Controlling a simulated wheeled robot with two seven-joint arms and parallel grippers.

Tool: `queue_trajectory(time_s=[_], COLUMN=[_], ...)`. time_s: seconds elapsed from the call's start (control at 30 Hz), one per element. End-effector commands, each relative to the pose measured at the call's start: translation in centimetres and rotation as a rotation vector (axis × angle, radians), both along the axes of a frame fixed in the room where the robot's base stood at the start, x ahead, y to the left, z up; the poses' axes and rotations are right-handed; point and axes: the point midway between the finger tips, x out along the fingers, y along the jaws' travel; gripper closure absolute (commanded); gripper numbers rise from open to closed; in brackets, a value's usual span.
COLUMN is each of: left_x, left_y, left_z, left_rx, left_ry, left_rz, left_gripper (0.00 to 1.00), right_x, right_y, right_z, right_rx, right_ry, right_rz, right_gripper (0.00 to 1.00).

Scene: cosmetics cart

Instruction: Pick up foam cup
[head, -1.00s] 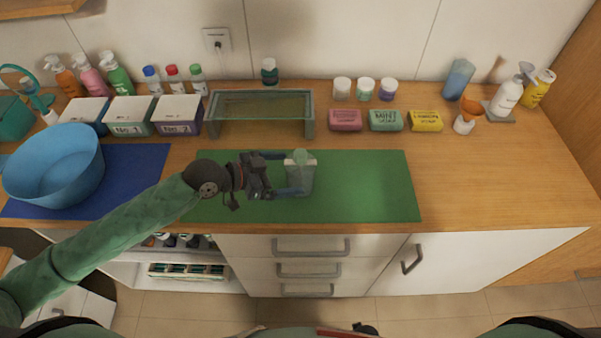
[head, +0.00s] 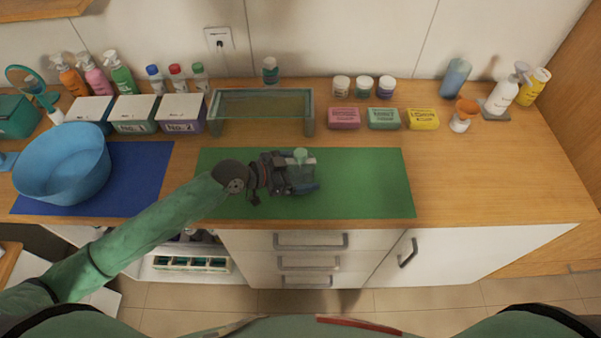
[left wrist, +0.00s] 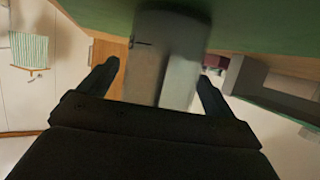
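A pale greyish-green cup, seemingly the foam cup (head: 300,170), stands on the green mat (head: 367,182). My left gripper (head: 305,176) comes in from the left and has its fingers on both sides of the cup. In the left wrist view, the grey cup (left wrist: 166,62) is between the two spread fingers of my left gripper (left wrist: 158,85). A gap shows beside the left finger; I cannot tell whether the right finger touches. The gripper hides part of the cup in the head view. My right gripper is not in view.
A glass-topped stand (head: 262,103) is behind the mat. Soap bars, such as the mint one (head: 384,118), sit behind it to the right. A blue basin (head: 62,165) is on a blue mat at the left. The counter right of the green mat is clear.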

Motion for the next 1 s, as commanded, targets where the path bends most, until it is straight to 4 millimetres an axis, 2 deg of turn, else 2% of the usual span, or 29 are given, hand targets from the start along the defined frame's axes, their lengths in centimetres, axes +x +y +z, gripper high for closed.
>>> queue_trajectory(time_s=[0.03, 0.23, 0.3, 0.73, 1.0], left_x=[0.0, 0.0, 0.0, 0.0, 0.0], left_y=[0.0, 0.0, 0.0, 0.0, 0.0], left_z=[0.0, 0.0, 0.1, 0.3, 1.6], left_rx=[0.0, 0.0, -0.001, -0.001, -0.001], left_ry=[0.0, 0.0, 0.0, -0.001, -0.002], left_rz=[0.0, 0.0, 0.0, 0.0, -0.001], left_gripper=[0.2, 0.6, 0.67, 0.67, 0.67], right_x=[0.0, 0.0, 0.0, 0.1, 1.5], right_y=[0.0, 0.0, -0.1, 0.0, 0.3], right_z=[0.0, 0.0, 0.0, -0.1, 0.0], right_rx=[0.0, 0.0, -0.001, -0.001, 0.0], right_ry=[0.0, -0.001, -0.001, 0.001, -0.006], right_rz=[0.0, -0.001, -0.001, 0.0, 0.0], right_gripper=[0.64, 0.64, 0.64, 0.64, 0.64])
